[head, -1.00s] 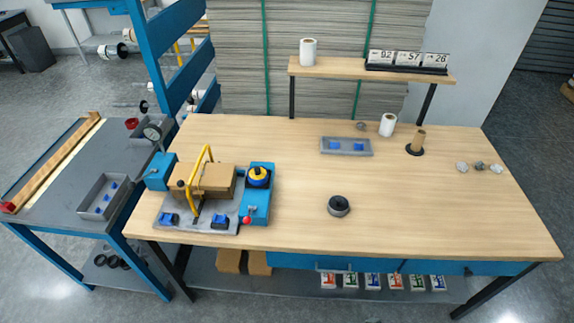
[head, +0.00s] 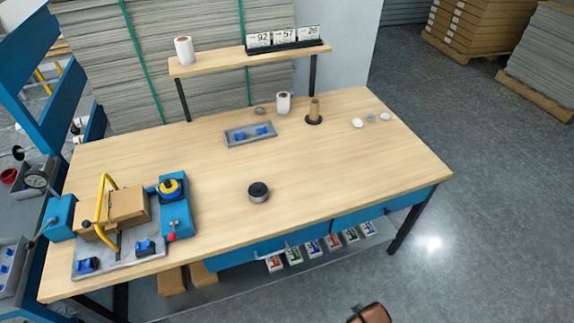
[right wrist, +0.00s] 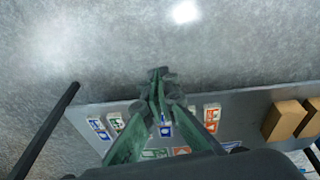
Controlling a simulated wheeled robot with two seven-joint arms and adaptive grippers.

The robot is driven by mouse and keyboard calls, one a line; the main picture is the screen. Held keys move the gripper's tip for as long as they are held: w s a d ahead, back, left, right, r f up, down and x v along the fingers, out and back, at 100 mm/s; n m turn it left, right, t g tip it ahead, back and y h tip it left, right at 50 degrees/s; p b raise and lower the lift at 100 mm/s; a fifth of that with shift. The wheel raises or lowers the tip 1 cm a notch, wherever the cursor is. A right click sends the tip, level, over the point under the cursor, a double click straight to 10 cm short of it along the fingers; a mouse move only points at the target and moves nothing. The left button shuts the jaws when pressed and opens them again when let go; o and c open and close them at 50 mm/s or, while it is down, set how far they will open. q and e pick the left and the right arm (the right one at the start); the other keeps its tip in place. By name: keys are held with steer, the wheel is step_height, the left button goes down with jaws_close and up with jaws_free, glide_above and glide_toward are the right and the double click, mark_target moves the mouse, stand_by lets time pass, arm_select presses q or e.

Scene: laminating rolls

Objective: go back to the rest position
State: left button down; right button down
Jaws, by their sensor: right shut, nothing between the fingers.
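My right gripper (right wrist: 158,78) shows in the right wrist view, its green fingers together and empty. In that view it appears over the grey lower shelf (right wrist: 250,105) and the floor; I cannot tell its height. No gripper shows in the head view. My left gripper is not in view. The workbench (head: 330,165) fills the middle of the head view.
A clamp fixture (head: 125,210) stands at the bench's left. A dark roll (head: 259,192), a grey tray (head: 249,134) and a white roll (head: 283,102) lie on the bench. Small cartons (head: 312,247) sit on the lower shelf.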

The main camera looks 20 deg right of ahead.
steer(key=s+a+f+p, duration=0.1)
steer(key=s+f, duration=0.2)
steer(key=f, duration=0.6)
steer(key=s+f+p, duration=0.1)
steer(key=s+f, duration=0.2)
steer(key=f, duration=0.7)
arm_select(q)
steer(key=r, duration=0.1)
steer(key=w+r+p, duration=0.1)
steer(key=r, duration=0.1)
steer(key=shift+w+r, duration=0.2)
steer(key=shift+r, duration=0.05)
arm_select(e)
steer(key=s+f+g, duration=0.1)
steer(key=s+f, duration=0.5)
steer(key=s, duration=0.3)
steer(key=s+f+n, duration=0.1)
steer(key=s+f, duration=0.5)
steer(key=s, duration=0.3)
steer(key=shift+f+g+y, duration=0.2)
steer(key=shift+g+y, duration=0.1)
steer(key=shift+g, duration=0.1)
steer(key=shift+a, duration=0.1)
